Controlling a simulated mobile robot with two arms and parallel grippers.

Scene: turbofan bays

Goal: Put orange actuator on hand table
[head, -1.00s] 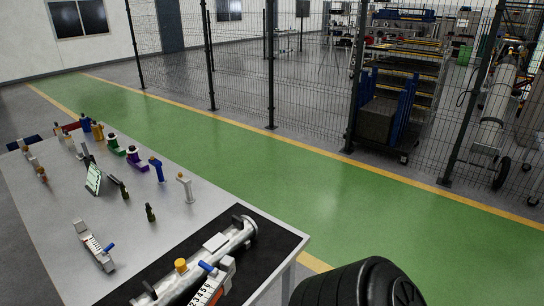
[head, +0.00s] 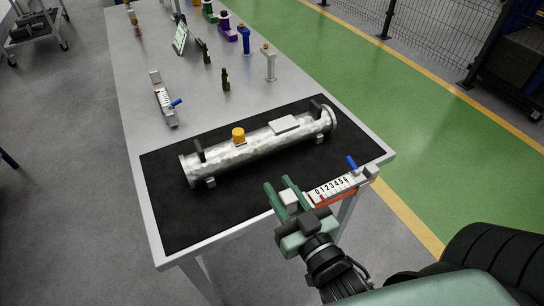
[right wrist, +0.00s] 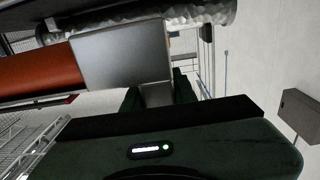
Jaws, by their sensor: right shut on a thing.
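My right gripper (head: 283,197) is shut on the orange actuator (head: 338,188), which has a white scale with black digits, an orange-red underside and a blue lever. The gripper holds it by its pale grey end block, near the front right corner of the table. In the right wrist view the orange body and grey end of the actuator (right wrist: 120,55) fill the upper left, with the block between the fingers. The grey table (head: 137,101) carries a black mat (head: 245,208) at its near end. My left gripper is not in view.
A silver cylinder (head: 255,145) with a yellow cap and black handles lies on the mat. Several small coloured parts stand along the far table. The mat's front left is clear.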

